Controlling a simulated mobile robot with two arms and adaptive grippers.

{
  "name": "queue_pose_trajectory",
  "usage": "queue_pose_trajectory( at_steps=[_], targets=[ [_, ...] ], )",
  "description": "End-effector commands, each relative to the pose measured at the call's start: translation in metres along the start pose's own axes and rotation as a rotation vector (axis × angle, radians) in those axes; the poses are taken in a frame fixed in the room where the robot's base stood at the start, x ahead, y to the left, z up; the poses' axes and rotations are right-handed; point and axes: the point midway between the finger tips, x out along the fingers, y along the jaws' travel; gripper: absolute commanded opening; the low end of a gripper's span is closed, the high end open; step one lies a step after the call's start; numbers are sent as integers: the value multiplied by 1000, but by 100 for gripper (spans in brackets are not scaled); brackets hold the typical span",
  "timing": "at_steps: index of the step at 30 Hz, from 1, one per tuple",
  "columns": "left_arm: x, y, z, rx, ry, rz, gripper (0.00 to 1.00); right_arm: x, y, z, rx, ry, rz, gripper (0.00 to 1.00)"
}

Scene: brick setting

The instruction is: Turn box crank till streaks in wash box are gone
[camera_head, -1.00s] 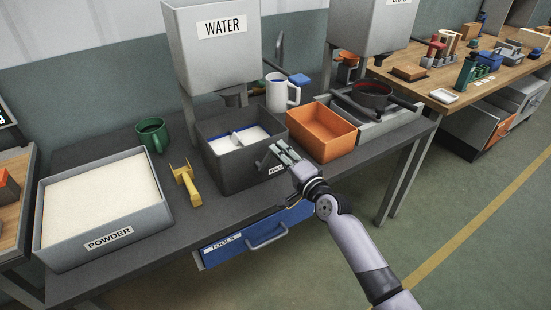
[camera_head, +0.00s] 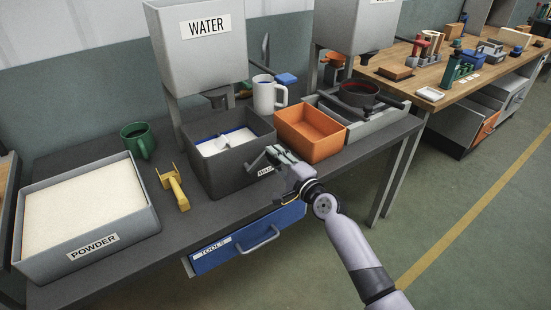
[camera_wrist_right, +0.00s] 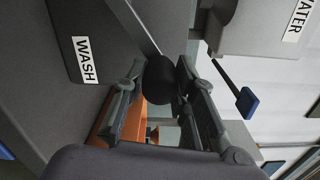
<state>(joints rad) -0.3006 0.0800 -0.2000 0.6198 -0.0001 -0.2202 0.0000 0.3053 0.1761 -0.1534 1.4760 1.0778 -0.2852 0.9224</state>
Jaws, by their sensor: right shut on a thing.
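The dark grey wash box (camera_head: 232,174) stands on the bench in the head view. Whitish contents (camera_head: 226,142) show inside, with a blue strip along the far side and a dark bar across them. I cannot tell clearly whether streaks remain. My right gripper (camera_head: 277,156) is at the box's front right side, shut on the crank, whose arm (camera_head: 257,159) shows just left of the fingers. In the right wrist view the dark round crank knob (camera_wrist_right: 160,80) sits between the fingers, beside the WASH label (camera_wrist_right: 87,60). My left gripper is out of view.
An orange tray (camera_head: 343,139) stands close right of the wash box. A white mug (camera_head: 265,95) and the water tank (camera_head: 190,62) are behind. A blue drawer (camera_head: 225,252) is below.

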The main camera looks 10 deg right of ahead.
Motion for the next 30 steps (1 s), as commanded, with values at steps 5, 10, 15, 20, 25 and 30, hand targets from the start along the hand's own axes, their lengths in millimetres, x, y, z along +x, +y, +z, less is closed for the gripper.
queue_pose_trajectory(
  at_steps=[5, 10, 15, 20, 25, 30],
  targets=[
    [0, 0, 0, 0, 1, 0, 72, 0, 1, 0, -2, 1, 2, 0],
    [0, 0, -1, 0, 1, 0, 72, 0, 1, 0, -2, 1, 2, 37],
    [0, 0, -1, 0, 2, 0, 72, 0, 1, 0, -2, 0, 1, 46],
    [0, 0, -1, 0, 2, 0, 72, 0, 0, 0, -2, 0, 1, 46],
    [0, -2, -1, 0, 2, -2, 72, -4, 1, 0, -2, 0, 1, 46],
    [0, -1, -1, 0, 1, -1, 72, -28, 1, 0, -2, 1, 1, 46]
  ],
)
